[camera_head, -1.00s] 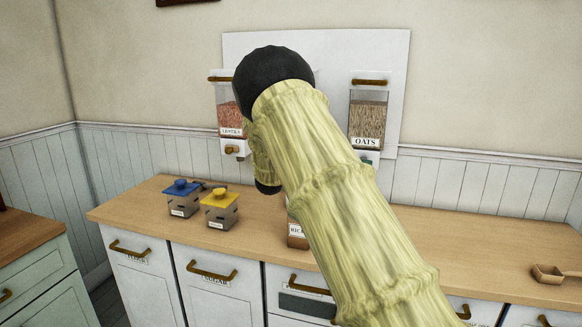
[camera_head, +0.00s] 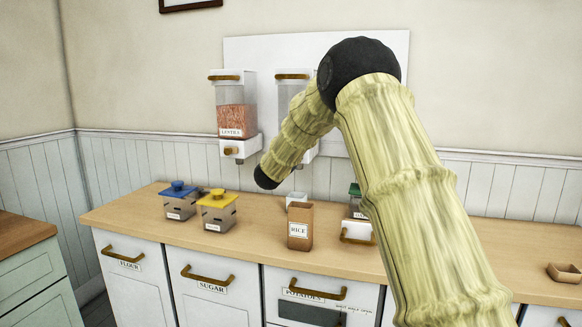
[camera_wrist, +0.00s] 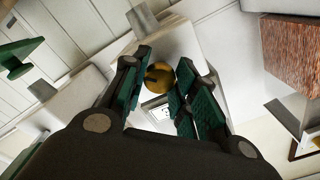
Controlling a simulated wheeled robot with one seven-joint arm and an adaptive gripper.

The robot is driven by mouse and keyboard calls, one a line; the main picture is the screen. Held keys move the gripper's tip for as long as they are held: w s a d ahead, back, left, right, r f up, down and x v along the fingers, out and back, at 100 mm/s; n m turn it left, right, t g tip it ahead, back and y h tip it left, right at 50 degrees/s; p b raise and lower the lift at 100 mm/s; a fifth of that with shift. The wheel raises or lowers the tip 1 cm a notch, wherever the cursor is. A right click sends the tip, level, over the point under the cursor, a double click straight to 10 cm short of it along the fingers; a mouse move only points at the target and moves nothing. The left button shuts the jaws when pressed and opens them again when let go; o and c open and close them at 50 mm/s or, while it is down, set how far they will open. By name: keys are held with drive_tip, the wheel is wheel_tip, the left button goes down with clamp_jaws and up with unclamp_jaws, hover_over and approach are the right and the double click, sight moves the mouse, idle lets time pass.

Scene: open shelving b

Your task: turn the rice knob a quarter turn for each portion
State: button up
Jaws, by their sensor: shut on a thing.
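My gripper (camera_wrist: 165,62) is shut on a round brass knob (camera_wrist: 157,77) on the front of a white dispenser base, with the dark green finger pads at either side of it. In the head view my arm hides the gripper and this knob. The arm reaches to the middle wall dispenser (camera_head: 293,88), whose label is hidden. A white cup (camera_head: 296,199) stands on the counter below that dispenser. A brown open box labelled RICE (camera_head: 299,230) stands in front of the cup.
The lentils dispenser (camera_head: 236,115) hangs to the left on the white wall panel. Blue-lidded (camera_head: 178,200) and yellow-lidded (camera_head: 218,211) canisters stand on the counter (camera_head: 135,212). A green-lidded canister (camera_head: 355,207) is partly behind my arm. A small wooden scoop (camera_head: 564,272) lies far right.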

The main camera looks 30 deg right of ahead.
drive_tip(key=m+b, duration=0.4)
drive_tip(key=shift+d+f+m, duration=0.1)
drive_tip(key=shift+f+m, duration=0.1)
drive_tip(key=shift+m, duration=0.1)
drive_tip(key=m+b, duration=0.4)
drive_tip(key=shift+r, duration=0.15)
drive_tip(key=shift+c, duration=0.2)
drive_tip(key=o, duration=1.1)
drive_tip(key=shift+s, duration=0.1)
drive_tip(key=shift+c, duration=0.2)
drive_tip(key=v, duration=1.2)
